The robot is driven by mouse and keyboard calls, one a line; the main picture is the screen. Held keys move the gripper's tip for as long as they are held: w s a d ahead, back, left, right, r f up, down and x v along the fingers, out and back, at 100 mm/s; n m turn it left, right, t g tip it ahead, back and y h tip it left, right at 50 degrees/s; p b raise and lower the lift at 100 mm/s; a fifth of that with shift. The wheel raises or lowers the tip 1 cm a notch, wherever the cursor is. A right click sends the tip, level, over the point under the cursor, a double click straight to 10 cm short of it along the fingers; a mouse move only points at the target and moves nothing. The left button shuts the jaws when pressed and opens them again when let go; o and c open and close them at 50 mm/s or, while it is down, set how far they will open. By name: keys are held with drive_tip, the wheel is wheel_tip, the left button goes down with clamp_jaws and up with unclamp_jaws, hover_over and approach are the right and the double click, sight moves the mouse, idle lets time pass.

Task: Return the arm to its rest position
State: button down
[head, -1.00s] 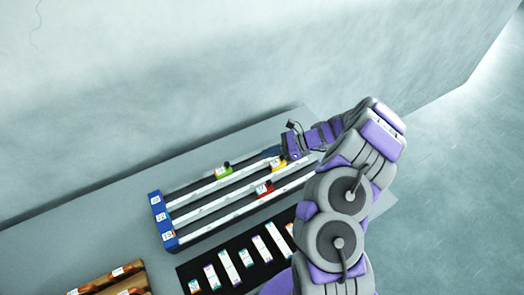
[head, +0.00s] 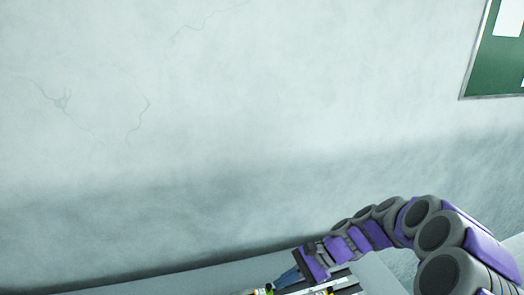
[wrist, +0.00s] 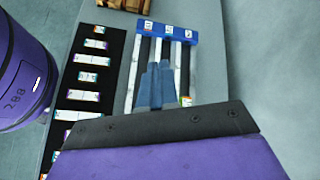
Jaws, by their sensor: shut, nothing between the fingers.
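My gripper (head: 284,279) is at the bottom of the head view, at the end of my grey and purple arm, which reaches in from the lower right. In the wrist view its two blue fingers (wrist: 157,66) lie side by side, shut, with nothing seen between them. They appear over a rack with white rails and a blue end piece (wrist: 203,35) with white labels. I cannot tell how high above the rack they are. In the head view only the rack's far part shows, cut off by the lower edge.
A black mat (wrist: 115,50) with several labelled packs lies left of the rack in the wrist view. A brown wooden crate (wrist: 130,4) is at the top edge. A pale wall (head: 200,150) fills most of the head view, with a green board (head: 490,75) at upper right.

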drive_tip(key=s+r+n+g+h, duration=0.1)
drive_tip(key=s+r+n+h, duration=0.25)
drive_tip(key=s, duration=0.55)
drive_tip(key=s+r+n+h, duration=0.3)
drive_tip(key=s+n, duration=0.1)
drive_tip(key=s, duration=0.4)
drive_tip(key=s+d+n+t+h, duration=0.1)
drive_tip(key=s+d+n+h, duration=0.2)
drive_tip(key=s+d, duration=0.6)
drive_tip(key=s+h, duration=0.1)
drive_tip(key=s, duration=0.2)
drive_tip(key=shift+s+f, duration=0.2)
drive_tip(key=shift+f, duration=0.05)
drive_tip(key=shift+a, duration=0.1)
